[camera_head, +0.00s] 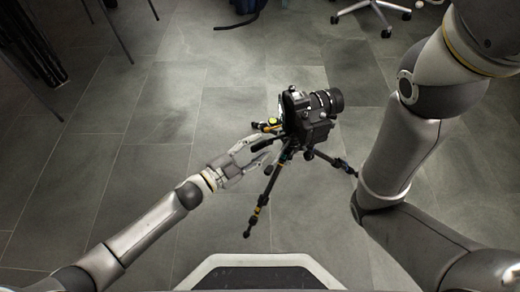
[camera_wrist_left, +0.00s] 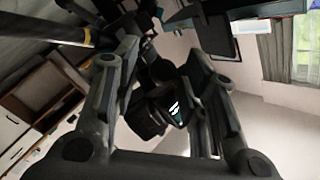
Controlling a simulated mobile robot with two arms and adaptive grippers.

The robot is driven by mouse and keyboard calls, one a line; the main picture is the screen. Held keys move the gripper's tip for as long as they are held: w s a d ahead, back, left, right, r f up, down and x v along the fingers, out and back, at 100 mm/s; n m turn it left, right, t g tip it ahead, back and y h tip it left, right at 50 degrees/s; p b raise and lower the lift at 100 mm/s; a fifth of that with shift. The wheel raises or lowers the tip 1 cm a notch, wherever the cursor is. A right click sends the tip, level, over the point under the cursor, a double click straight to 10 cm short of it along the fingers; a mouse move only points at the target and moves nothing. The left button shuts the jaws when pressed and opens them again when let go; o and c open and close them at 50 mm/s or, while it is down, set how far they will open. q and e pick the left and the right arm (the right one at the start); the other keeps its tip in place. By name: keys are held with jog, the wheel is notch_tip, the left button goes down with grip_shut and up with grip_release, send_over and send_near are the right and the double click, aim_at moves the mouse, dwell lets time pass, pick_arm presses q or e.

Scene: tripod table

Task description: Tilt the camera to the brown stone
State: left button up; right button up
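A black camera (camera_head: 308,115) with its lens pointing to the upper right sits on a black tripod (camera_head: 268,190) standing on the floor. My left gripper (camera_head: 262,150) is at the left side of the tripod head, just below the camera, with its fingers spread towards it. In the left wrist view, the two fingers of my left gripper (camera_wrist_left: 162,58) are apart, with dark tripod or camera parts between and beyond them. I cannot tell whether they touch. My right arm shows at the right, but its gripper is out of view. I cannot make out a brown stone.
The grey tiled floor (camera_head: 165,120) is mostly clear around the tripod. A wheeled chair base (camera_head: 378,12) stands at the top right, and a dark blue item (camera_head: 248,6) is at the top. Thin dark legs (camera_head: 107,28) stand at the upper left.

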pick_arm(q)
jog(key=shift+x, duration=0.8)
jog(key=shift+c, duration=0.5)
grip_shut()
